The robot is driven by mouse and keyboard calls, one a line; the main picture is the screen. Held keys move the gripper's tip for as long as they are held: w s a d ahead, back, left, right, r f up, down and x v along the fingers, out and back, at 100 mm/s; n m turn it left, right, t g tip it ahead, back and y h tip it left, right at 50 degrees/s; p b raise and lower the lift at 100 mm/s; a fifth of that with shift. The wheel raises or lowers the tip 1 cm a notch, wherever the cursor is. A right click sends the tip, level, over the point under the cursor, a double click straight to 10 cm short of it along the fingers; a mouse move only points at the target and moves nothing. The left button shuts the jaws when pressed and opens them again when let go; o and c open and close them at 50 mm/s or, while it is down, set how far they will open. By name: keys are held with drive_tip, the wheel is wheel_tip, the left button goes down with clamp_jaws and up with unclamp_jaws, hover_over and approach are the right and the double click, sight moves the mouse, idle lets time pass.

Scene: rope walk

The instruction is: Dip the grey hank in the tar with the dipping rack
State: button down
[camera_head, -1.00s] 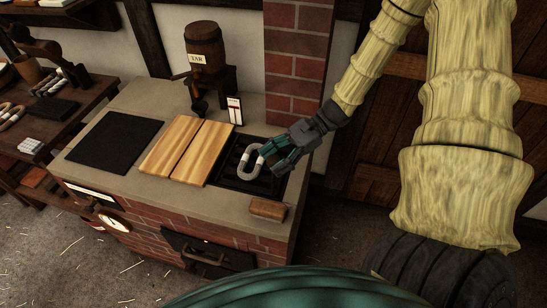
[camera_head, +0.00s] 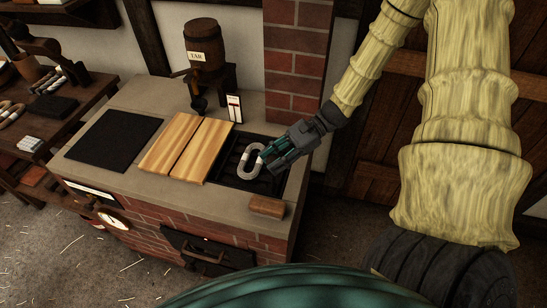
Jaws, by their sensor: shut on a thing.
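The grey hank (camera_head: 244,164) is a pale loop on the dark, slotted rack (camera_head: 226,177) sunk into the right of the brick bench's top. My gripper (camera_head: 265,153) comes in from the upper right, and its fingers are shut on the right side of the hank. The fingers hide that part of the loop. Whether the hank rests on the rack or hangs just above it, I cannot tell. A small barrel labelled TAR (camera_head: 204,43) stands on a dark stand at the back. No open tar shows.
Two wooden boards (camera_head: 187,147) lie left of the rack, with a black slab (camera_head: 113,140) further left. A brown block (camera_head: 267,207) lies on the front right edge. A small gauge card (camera_head: 234,107) stands behind the rack. A brick pillar (camera_head: 294,65) rises behind.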

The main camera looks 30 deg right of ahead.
wheel_tip(320, 180, down, 8)
drive_tip(key=b, duration=0.3)
drive_tip(key=shift+s+r, duration=0.1)
drive_tip(key=c, duration=1)
unclamp_jaws()
drive_tip(key=v, duration=1.2)
drive_tip(key=shift+d, duration=0.1)
